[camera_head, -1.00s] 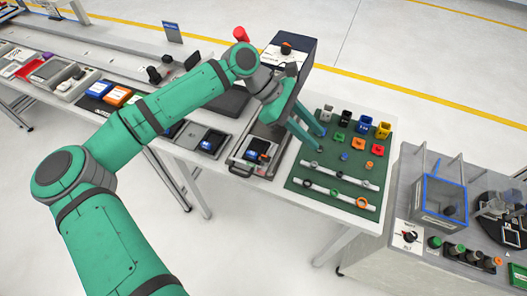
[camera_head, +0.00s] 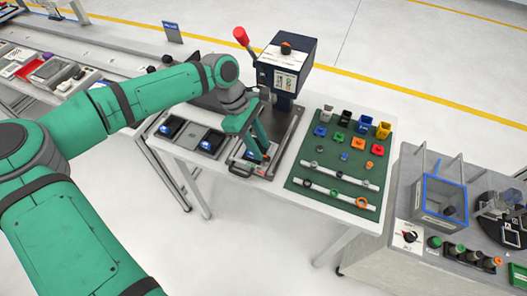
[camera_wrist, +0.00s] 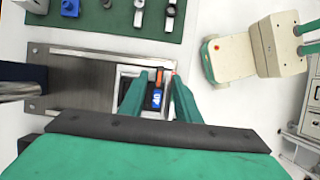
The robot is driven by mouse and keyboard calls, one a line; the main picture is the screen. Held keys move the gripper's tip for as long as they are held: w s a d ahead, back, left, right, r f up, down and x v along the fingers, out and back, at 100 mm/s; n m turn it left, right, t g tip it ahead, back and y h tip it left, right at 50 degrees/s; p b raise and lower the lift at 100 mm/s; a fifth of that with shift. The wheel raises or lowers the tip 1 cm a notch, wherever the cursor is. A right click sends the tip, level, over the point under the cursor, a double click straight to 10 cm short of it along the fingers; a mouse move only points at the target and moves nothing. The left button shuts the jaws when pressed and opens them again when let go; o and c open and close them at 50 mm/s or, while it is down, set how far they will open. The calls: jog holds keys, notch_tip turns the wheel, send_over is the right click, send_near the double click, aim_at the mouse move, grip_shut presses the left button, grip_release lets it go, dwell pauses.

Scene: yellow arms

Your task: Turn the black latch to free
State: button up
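My gripper (camera_head: 257,150) points down over a small framed holder (camera_head: 240,172) with a front handle, at the near end of a grey metal plate. In the wrist view, its two green fingers (camera_wrist: 160,98) are apart. Between them in that view is a small black part with a blue label and an orange end (camera_wrist: 156,98). Whether the fingers touch it cannot be told. I cannot make out which piece is the black latch: a black knob (camera_head: 409,237) sits on a white panel at the right, away from my gripper.
A dark blue press (camera_head: 285,65) with a red-knobbed lever stands behind the plate. A green mat (camera_head: 330,170) with coloured blocks and rings on white bars lies to the right. Black trays (camera_head: 212,142) lie to the left. A blue-rimmed box (camera_head: 440,195) stands on the right bench.

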aim_at(266, 157)
jog(key=shift+x, duration=1.7)
grip_shut()
jog(key=shift+r, duration=0.1)
